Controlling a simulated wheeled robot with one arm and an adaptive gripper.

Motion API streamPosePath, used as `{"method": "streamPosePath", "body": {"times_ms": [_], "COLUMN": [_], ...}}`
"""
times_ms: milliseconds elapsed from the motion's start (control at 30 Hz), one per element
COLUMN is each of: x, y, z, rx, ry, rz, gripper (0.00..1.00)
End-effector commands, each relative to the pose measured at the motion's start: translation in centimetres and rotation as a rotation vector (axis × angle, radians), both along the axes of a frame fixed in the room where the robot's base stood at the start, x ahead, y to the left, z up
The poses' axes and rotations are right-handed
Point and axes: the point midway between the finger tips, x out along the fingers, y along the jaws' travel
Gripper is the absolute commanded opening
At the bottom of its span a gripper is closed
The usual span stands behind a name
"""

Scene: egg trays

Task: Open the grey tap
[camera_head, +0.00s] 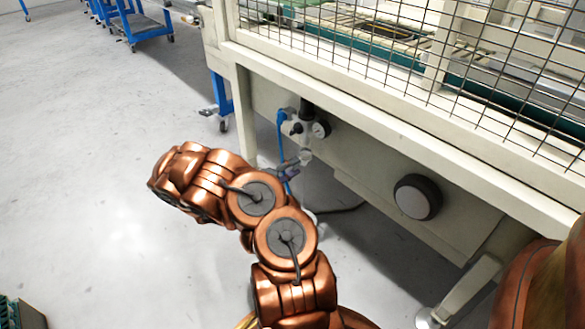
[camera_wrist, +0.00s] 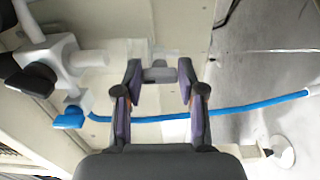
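The grey tap (camera_wrist: 160,74) shows in the wrist view as a small grey piece between my fingertips, in front of a pale fitting. In the head view a pale grey part, probably the tap (camera_head: 305,157), hangs below the pressure regulator. My gripper (camera_wrist: 159,71) is open, with its purple-sided fingers on either side of the grey piece. Whether the pads touch it is unclear. In the head view my gripper (camera_head: 290,170) is small and partly hidden behind my copper-coloured arm.
The white regulator (camera_head: 293,128) with a round gauge (camera_head: 321,129) is mounted on the machine's side panel. A blue hose (camera_wrist: 240,108) runs behind my fingers. A dark round knob (camera_head: 418,197) sits further right. Open grey floor (camera_head: 90,120) lies to the left.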

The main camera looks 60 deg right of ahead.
Motion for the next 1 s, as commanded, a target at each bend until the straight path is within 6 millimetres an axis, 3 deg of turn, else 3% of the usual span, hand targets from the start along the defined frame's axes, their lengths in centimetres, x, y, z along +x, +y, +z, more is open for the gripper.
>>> {"method": "streamPosePath", "body": {"times_ms": [200, 567, 767, 1000], "x": [0.1, 0.3, 0.9, 2.0], "y": [0.0, 0.3, 2.4, 6.3], "z": [0.0, 0.0, 0.0, 0.0], "rx": [0.0, -0.001, -0.001, -0.001], "ry": [0.0, 0.001, 0.001, 0.001], "rz": [0.002, 0.005, 0.007, 0.007], "gripper": [0.62, 0.62, 0.62, 0.62]}}
